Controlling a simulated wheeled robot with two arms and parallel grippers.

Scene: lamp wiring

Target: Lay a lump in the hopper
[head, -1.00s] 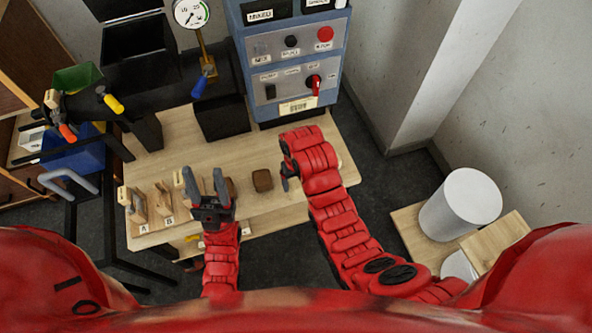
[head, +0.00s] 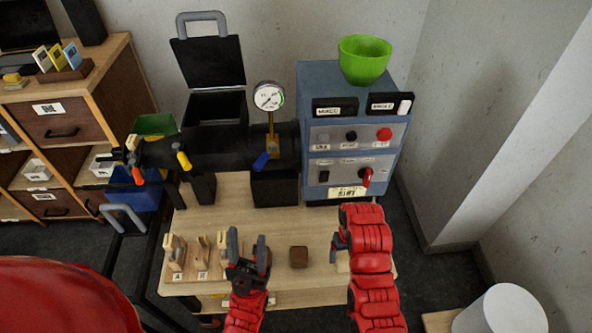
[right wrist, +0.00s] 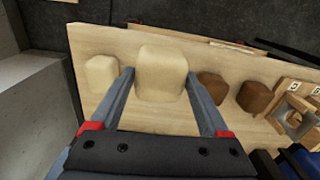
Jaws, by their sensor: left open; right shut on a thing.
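My right gripper (right wrist: 162,88) is shut on a pale cream lump (right wrist: 162,72), which sits between its two fingers over the wooden table. In the head view the right gripper (head: 340,246) is above the table's right part, and its arm hides most of what it holds. A second pale lump (right wrist: 102,73) lies on the table beside it. Two brown lumps (right wrist: 212,87) lie on the other side; one brown lump (head: 299,257) shows clearly in the head view. My left gripper (head: 248,248) is open and empty. An open-topped black hopper (head: 216,106) with its lid raised stands on the black machine.
A pressure gauge (head: 269,96) rises beside the hopper. Wooden holders (head: 200,257) stand at the table's left. A white cylinder (head: 503,310) is at the lower right.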

